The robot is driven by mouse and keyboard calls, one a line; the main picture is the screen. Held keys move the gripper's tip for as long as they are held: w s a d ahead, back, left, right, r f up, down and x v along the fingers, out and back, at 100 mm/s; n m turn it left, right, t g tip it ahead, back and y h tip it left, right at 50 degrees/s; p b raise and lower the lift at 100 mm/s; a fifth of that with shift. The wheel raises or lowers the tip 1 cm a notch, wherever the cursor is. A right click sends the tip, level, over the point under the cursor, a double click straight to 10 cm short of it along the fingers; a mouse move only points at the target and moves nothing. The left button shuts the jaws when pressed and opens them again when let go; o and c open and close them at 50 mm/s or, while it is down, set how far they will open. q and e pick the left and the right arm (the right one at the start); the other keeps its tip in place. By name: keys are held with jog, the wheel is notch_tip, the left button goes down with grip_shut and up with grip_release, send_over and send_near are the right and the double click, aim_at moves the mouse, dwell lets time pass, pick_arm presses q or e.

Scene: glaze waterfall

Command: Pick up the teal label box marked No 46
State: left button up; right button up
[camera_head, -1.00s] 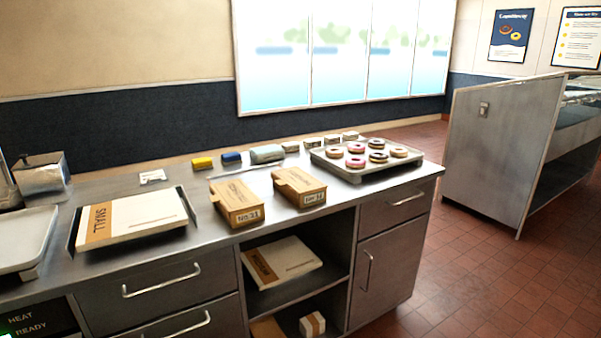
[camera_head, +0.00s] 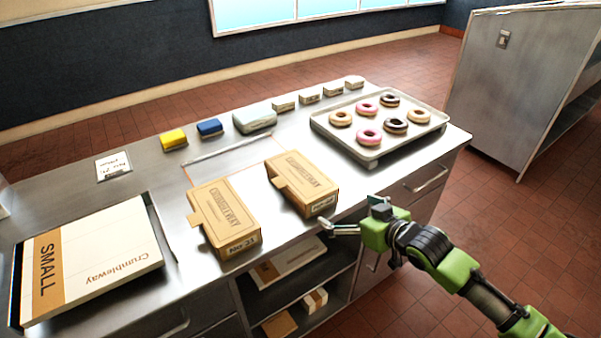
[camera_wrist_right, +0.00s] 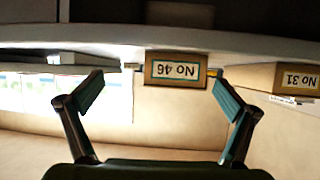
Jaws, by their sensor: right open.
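The No 46 box (camera_wrist_right: 176,70) is brown cardboard with a teal-edged label, and it appears upside down in the right wrist view. In the head view, it is the right-hand carton (camera_head: 300,182) on the counter, its label too small to read. My right gripper (camera_head: 352,217) is just in front of and right of its label end, at the counter's front edge. In the wrist view, the fingers of the right gripper (camera_wrist_right: 158,82) are open with the label end seen between them, apart from it. My left gripper is not in view.
The No 31 box (camera_head: 223,214) stands to the left on the steel counter (camera_head: 130,187). A donut tray (camera_head: 372,150) sits behind right. A large SMALL box (camera_head: 95,257) lies at the left. Yellow (camera_head: 173,139) and blue (camera_head: 209,127) blocks are at the back.

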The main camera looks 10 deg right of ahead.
send_near(315, 188)
jog(key=shift+n+y, duration=0.4)
jog(key=x, duration=0.2)
jog(key=p+x, duration=0.1)
jog(key=x, duration=0.3)
jog(key=shift+w+d+f+p, duration=0.1)
jog(key=shift+w+d+p, duration=0.15)
jog(key=shift+d+p, duration=0.15)
jog(key=shift+w+a+f, duration=0.2)
jog(key=shift+w+f, duration=0.05)
jog(key=shift+w, duration=0.2)
jog(key=shift+w+a+f+p, duration=0.2)
jog(key=shift+w+p, duration=0.1)
jog(key=shift+w, duration=0.15)
jog(key=p+x, duration=0.1)
jog(key=x, duration=0.2)
jog(key=shift+a+f, duration=0.1)
jog(key=shift+w+a+f, duration=0.15)
jog(key=shift+w+f, duration=0.15)
jog(key=shift+w, duration=0.2)
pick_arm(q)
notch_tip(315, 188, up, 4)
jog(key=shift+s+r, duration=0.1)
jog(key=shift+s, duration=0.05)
pick_arm(e)
jog(key=c, duration=1.1)
